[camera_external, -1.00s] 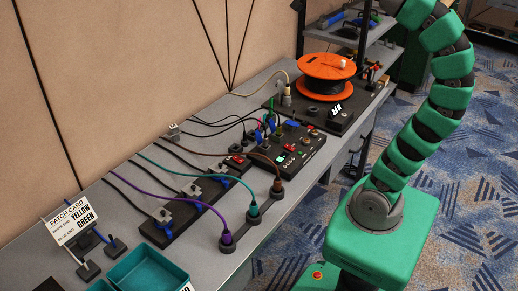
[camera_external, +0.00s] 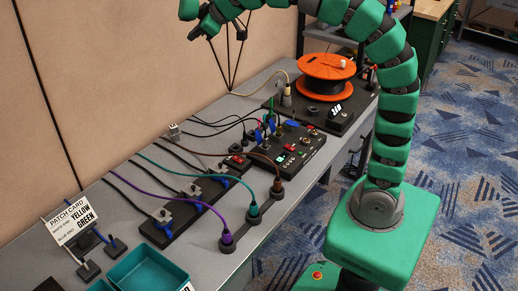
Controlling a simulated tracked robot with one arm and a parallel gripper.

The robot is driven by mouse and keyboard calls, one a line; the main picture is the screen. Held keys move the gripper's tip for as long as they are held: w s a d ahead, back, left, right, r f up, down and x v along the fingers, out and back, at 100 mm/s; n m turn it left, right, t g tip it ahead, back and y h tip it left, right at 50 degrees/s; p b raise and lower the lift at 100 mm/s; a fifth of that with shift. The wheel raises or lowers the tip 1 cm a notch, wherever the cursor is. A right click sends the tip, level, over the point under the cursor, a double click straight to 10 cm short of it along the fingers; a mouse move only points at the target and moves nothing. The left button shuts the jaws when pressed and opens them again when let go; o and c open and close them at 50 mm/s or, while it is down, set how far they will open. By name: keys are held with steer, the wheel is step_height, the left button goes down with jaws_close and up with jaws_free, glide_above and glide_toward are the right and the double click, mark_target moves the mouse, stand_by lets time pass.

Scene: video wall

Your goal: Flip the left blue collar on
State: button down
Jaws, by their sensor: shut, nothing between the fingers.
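A black switch panel (camera_external: 296,152) lies on the grey bench. Blue pieces stand on its back part: a left one (camera_external: 262,136), one beside it (camera_external: 271,124) and a flatter one at right (camera_external: 291,124). They are too small to tell which are collars or how each is set. My gripper (camera_external: 193,36) is at the top of the view, high above the bench, in front of the beige wall. It is shut and empty, apart from the panel, with its tip pointing down and left.
An orange cable reel (camera_external: 327,67) stands behind the panel. Purple (camera_external: 165,194), teal (camera_external: 205,176) and brown (camera_external: 235,154) cables arch over the bench. A teal tray (camera_external: 150,270) and patch card (camera_external: 75,221) are at the front left.

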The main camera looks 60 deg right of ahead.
steer(key=w+a+f+n+g, duration=0.3)
steer(key=a+f+n, duration=0.1)
steer(key=a+f, duration=0.65)
steer(key=n+g+h+p, duration=0.2)
steer(key=n+g, duration=0.3)
steer(key=n, duration=0.3)
glide_above(165, 226)
steer(key=s+a+x, duration=0.1)
steer(key=s+x, duration=0.1)
steer(key=x, duration=0.8)
steer(key=s+f+x, duration=0.1)
steer(key=s+x, duration=0.1)
steer(key=x, duration=0.8)
steer(key=s+a+f+n+h, duration=0.1)
steer(key=s+a+f, duration=0.1)
steer(key=a+f, duration=0.1)
steer(key=s+a+f+n+g, duration=0.1)
steer(key=s+a+f+n, duration=0.1)
steer(key=f, duration=0.4)
steer(key=shift+s+a+f+h, duration=0.25)
steer(key=shift+s+a+h, duration=0.15)
steer(key=shift+s+a, duration=0.6)
steer(key=shift+w+a, duration=0.15)
steer(key=shift+w, duration=0.05)
steer(key=x, duration=1)
steer(key=shift+s, duration=0.1)
steer(key=shift+r, duration=0.1)
